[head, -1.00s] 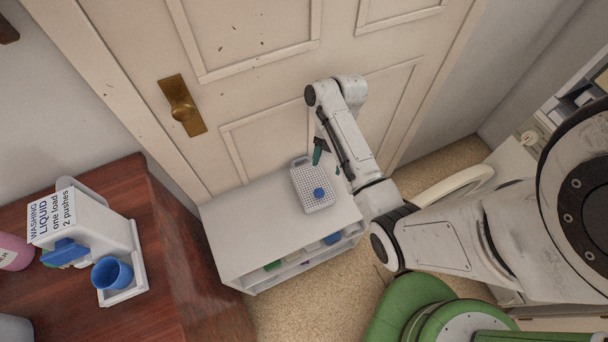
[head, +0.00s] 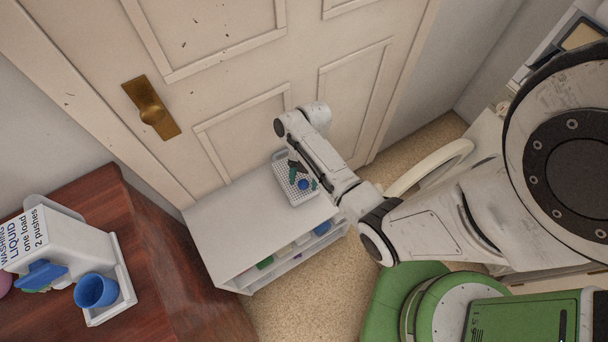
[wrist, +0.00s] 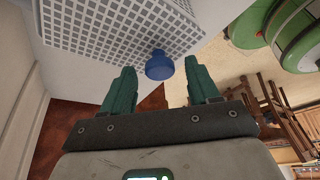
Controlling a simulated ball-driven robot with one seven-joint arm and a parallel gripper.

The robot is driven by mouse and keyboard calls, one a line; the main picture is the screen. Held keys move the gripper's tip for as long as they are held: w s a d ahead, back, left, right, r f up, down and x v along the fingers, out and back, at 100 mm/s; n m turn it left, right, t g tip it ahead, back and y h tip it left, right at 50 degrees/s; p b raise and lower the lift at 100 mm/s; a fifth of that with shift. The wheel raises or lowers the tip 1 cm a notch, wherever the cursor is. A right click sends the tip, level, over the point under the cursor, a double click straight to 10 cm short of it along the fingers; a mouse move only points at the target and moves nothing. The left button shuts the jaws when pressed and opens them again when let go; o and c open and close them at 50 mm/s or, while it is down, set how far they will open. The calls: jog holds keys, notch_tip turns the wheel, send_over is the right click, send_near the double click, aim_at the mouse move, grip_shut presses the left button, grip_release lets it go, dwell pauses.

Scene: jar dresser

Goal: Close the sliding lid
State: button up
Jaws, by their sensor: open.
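A white, grid-patterned lid or basket top (head: 283,169) sits on top of a white cabinet (head: 235,215), with a round blue knob (head: 303,184) on it. The grid panel (wrist: 110,22) and the knob (wrist: 159,65) also show in the wrist view. My gripper (head: 303,178) is open, with dark green fingers over the panel. In the wrist view the knob appears between the two fingertips (wrist: 158,72), and I see no contact. My arm hides part of the panel's right side.
A wooden dresser (head: 165,260) at left holds a detergent dispenser (head: 50,240) and a blue cup (head: 96,290). The cabinet's open shelves hold coloured items. Its top left is clear.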

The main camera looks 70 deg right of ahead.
grip_shut()
dwell(0.5)
